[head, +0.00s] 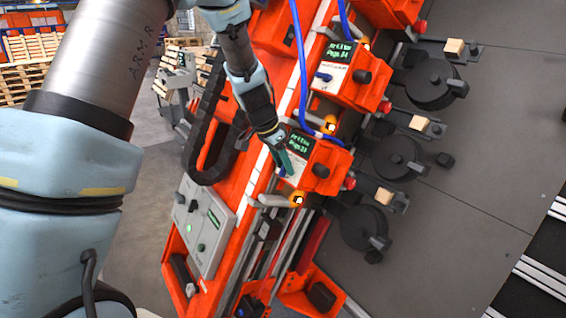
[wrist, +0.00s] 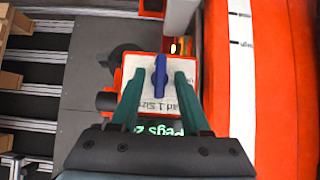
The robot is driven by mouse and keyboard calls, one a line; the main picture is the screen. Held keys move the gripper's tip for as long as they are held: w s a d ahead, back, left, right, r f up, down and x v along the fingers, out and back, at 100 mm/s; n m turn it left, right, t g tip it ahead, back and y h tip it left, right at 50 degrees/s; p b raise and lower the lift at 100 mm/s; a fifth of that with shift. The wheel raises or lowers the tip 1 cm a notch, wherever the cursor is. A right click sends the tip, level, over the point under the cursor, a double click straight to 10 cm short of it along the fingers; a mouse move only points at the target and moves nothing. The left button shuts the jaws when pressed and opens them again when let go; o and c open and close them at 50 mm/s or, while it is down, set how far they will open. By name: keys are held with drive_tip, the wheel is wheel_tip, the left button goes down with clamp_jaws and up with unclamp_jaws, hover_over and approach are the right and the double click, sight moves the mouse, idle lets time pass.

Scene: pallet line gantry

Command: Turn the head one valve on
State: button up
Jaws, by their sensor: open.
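The head one valve is a small blue handle (wrist: 160,76) on a white label plate (wrist: 137,76) reading "ad 1 Size" in the wrist view. Its long side runs up and down in that picture. My gripper (wrist: 160,80) has two green fingers, spread open, one on each side of the blue handle with gaps between. I cannot tell how deep the fingertips reach. In the head view my gripper (head: 283,160) is at the left face of the lower orange head unit (head: 325,158), and it mostly hides the valve there.
A second orange head unit (head: 352,72) with its own blue handle (head: 322,77) stands above. A blue hose (head: 302,75) runs close to my wrist. A grey panel with buttons (head: 203,222) is lower left. Black round discs (head: 362,226) and wooden blocks (head: 384,196) lie right.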

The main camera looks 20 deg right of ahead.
clamp_jaws()
idle(0.3)
idle(0.3)
